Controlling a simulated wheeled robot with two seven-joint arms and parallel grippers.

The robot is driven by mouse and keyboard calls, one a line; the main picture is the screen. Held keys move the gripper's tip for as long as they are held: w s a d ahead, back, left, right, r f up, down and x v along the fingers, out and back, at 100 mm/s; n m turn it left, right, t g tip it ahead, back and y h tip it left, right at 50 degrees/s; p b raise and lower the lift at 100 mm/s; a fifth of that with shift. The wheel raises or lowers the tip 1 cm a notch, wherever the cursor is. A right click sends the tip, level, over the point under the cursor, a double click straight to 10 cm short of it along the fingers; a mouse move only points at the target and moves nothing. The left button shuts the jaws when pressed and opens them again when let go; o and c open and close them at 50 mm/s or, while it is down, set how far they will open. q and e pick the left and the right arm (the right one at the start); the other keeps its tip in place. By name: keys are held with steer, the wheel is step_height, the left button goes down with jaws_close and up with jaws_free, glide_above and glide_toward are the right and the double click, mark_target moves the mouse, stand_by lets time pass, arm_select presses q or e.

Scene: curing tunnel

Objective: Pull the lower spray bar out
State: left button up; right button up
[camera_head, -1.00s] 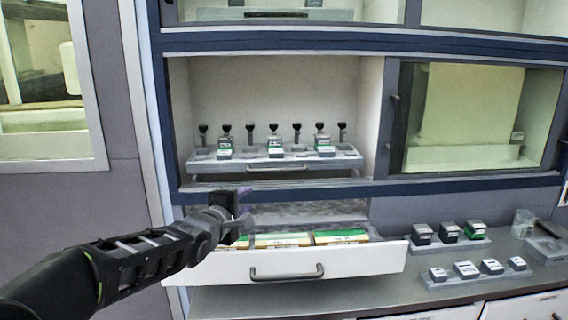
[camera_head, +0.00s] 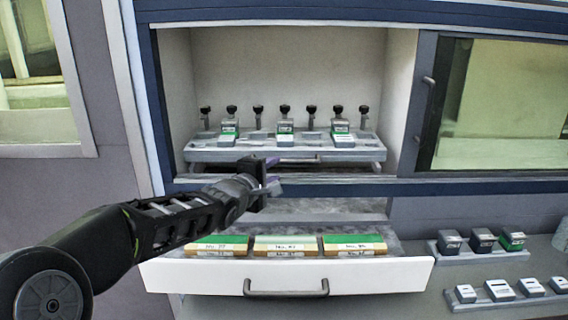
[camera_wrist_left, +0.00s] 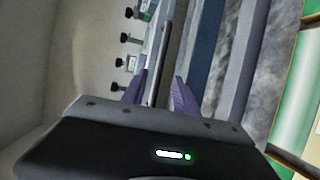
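The lower spray bar (camera_head: 255,152) is a grey rack with a row of black-knobbed nozzles, seated in the open bay of the cabinet. Several small grey blocks, some with green labels, sit along it. Its front handle (camera_head: 305,159) is partly hidden behind my left gripper (camera_head: 274,175). In the left wrist view, the purple fingers of my left gripper (camera_wrist_left: 160,95) are apart, with the thin handle rail (camera_wrist_left: 165,72) showing between and beyond them. I cannot tell whether they touch it. My right gripper is not in view.
Below the bay, a white drawer (camera_head: 200,275) stands open under my left arm, holding several green-topped boxes (camera_head: 285,246). Small blocks stand on grey trays (camera_head: 485,254) on the counter at right. A sliding glass door (camera_head: 495,110) covers the right bay.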

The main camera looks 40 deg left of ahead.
mark_target(285, 163)
arm_select(q)
steer(key=p+x, duration=0.1)
steer(key=x, duration=0.6)
steer(key=shift+w+a+p, duration=0.15)
steer(key=shift+p, duration=0.15)
jaws_close()
steer(key=shift+f, duration=0.1)
stand_by(1.1)
